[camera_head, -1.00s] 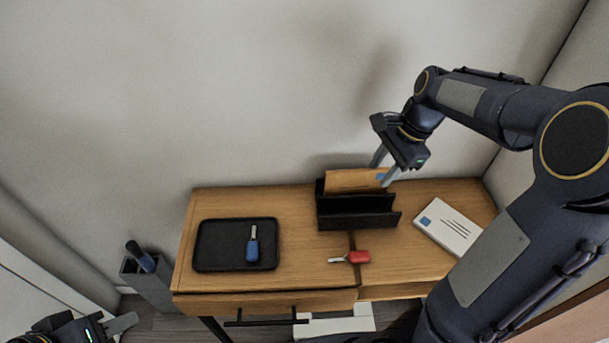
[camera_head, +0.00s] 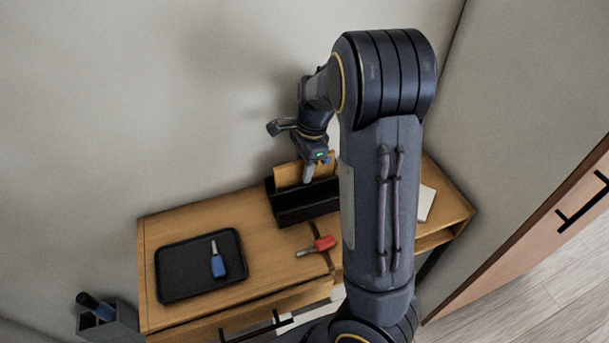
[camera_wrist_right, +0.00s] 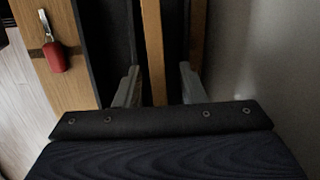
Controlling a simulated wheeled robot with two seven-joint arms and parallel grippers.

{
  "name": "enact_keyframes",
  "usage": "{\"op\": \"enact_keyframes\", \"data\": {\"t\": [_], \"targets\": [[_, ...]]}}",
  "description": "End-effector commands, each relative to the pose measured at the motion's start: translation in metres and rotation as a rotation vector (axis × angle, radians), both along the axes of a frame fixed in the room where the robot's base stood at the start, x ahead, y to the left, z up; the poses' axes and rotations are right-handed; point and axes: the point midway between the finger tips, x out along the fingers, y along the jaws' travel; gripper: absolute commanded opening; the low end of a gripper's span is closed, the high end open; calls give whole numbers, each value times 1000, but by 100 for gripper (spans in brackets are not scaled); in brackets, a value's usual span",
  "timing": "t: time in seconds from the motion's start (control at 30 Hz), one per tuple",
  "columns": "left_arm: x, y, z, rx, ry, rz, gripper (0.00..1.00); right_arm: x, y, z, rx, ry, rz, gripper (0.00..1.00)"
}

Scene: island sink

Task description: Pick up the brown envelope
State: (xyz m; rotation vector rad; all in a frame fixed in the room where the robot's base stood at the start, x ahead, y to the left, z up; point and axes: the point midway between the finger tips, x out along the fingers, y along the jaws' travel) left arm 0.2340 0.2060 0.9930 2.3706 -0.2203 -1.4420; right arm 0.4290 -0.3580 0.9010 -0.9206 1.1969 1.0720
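The brown envelope (camera_head: 288,174) stands upright in the black organizer (camera_head: 301,207) at the back of the wooden table, partly hidden by my right gripper. In the right wrist view the envelope (camera_wrist_right: 153,50) appears edge-on as a narrow tan strip between the two fingers. My right gripper (camera_head: 309,172) is at the envelope's top right side. In the wrist view the right gripper (camera_wrist_right: 158,88) is open, with one finger on each side of the envelope and visible gaps. My left gripper is out of view.
A black tray (camera_head: 172,284) holds a blue-handled tool (camera_head: 218,262). A white box (camera_head: 425,202) is partly hidden behind my right arm. The wall stands close behind the organizer.

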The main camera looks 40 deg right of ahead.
Motion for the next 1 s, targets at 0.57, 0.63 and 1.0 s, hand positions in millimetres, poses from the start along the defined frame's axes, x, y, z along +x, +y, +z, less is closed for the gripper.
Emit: {"op": "enact_keyframes", "data": {"t": [0.57, 0.63, 1.0], "targets": [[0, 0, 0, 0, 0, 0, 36, 0, 0, 0, 0, 0, 1, 0], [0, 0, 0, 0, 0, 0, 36, 0, 0, 0, 0, 0, 1, 0], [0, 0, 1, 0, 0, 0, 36, -3, 1, 15, -1, -3, 3, 0]]}}
